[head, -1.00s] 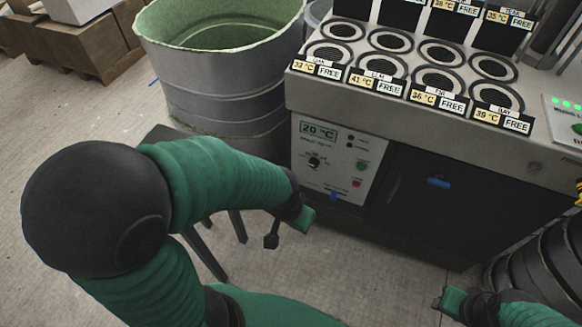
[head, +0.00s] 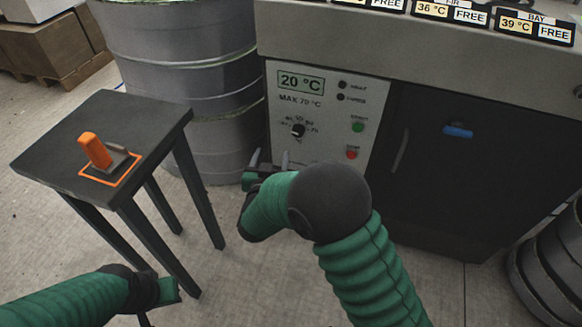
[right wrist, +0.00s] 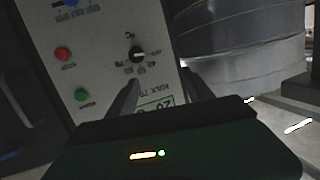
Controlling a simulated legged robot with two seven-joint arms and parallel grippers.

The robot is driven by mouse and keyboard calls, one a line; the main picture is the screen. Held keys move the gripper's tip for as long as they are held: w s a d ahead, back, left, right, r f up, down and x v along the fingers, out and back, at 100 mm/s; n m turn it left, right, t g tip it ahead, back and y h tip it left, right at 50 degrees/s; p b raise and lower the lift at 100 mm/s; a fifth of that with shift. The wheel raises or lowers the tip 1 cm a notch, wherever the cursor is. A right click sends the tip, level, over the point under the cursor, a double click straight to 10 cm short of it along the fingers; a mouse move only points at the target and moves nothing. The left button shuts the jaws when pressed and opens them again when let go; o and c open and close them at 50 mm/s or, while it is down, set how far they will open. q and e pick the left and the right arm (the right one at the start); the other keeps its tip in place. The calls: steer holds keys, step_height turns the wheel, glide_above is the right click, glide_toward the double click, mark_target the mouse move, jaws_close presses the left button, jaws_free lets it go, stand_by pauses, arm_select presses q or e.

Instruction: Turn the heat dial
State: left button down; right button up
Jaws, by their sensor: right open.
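The heat dial (head: 298,130) is a small black knob with a printed scale, on the pale control panel (head: 320,90) below a display reading 20 °C. My right gripper (head: 268,158) is in front of the panel, just below and left of the dial in the head view. The right wrist view shows the panel upside down, with the dial (right wrist: 137,54) beyond the two spread fingers (right wrist: 160,90). The gripper is open and empty, apart from the dial. My left gripper (head: 168,291) is at the lower left; its fingers are hardly visible.
Green (head: 358,127) and red (head: 351,154) buttons sit right of the dial. A black stool (head: 150,115) holding an orange-handled tool (head: 95,150) stands left. A grey drum (head: 185,60) stands beside the machine.

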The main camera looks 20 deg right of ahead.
step_height(320, 180, down, 6)
steer(key=s+m+h+b, duration=0.1)
steer(key=m+h+b, duration=0.1)
steer(key=h+b, duration=0.15)
steer(key=b, duration=0.7)
glide_toward(297, 134)
steer(key=shift+h, duration=0.45)
steer(key=x, duration=0.5)
steer(key=f+x, duration=0.1)
steer(key=x, duration=0.1)
steer(key=shift+w, duration=0.45)
steer(key=shift+w+d+r, duration=0.15)
steer(key=shift+w+d, duration=0.05)
steer(key=shift+w, duration=0.2)
arm_select(q)
steer(key=s+x, duration=0.3)
steer(key=x, duration=1)
steer(key=shift+f, duration=0.3)
arm_select(e)
jaws_close()
